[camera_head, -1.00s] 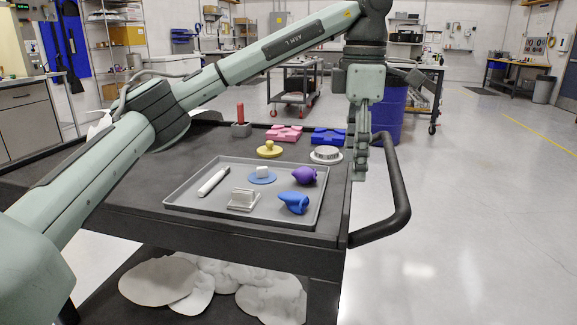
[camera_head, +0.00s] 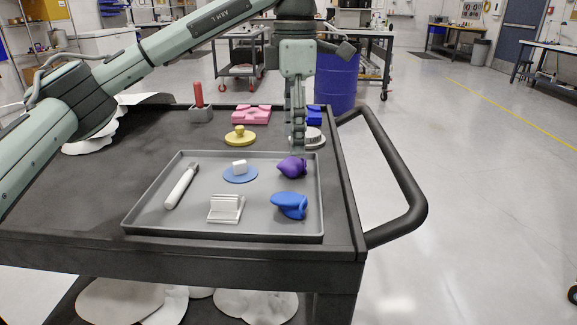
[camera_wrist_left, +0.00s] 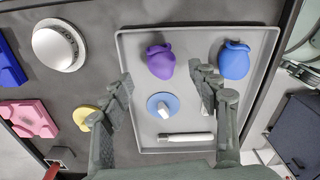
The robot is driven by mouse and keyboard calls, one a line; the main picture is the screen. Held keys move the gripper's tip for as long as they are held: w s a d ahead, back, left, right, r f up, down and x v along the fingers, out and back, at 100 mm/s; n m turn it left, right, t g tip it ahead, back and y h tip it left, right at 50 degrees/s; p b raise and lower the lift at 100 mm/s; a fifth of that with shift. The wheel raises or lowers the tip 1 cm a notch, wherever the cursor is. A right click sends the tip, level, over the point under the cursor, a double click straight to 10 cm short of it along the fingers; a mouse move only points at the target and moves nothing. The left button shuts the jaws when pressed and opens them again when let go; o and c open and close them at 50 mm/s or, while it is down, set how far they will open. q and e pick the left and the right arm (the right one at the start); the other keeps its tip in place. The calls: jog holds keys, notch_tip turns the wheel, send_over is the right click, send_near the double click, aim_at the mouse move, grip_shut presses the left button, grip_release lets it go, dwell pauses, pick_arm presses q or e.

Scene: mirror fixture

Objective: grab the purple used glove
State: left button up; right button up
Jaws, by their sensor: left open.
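The purple used glove (camera_head: 292,167) is a crumpled purple lump at the back right of the grey tray (camera_head: 135,216). It also shows in the left wrist view (camera_wrist_left: 160,61), beyond the fingertips and between their lines. My left gripper (camera_head: 298,150) points down just above and behind the purple glove in the head view. In the left wrist view its fingers (camera_wrist_left: 162,82) are spread wide with nothing between them. I cannot tell whether a fingertip touches the glove. My right gripper is in neither view.
A blue crumpled glove (camera_head: 290,205) lies close in front of the purple one. The tray also holds a blue disc with a white block (camera_head: 240,173), a white tube (camera_head: 181,187) and a metal holder (camera_head: 226,208). A silver round dial (camera_head: 313,137) stands behind the tray.

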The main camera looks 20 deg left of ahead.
aim_at(292, 159)
pick_arm(q)
notch_tip(292, 159, down, 6)
jog(key=shift+s+a+r, duration=0.1)
jog(key=shift+s+r, duration=0.05)
jog(key=c, duration=0.8)
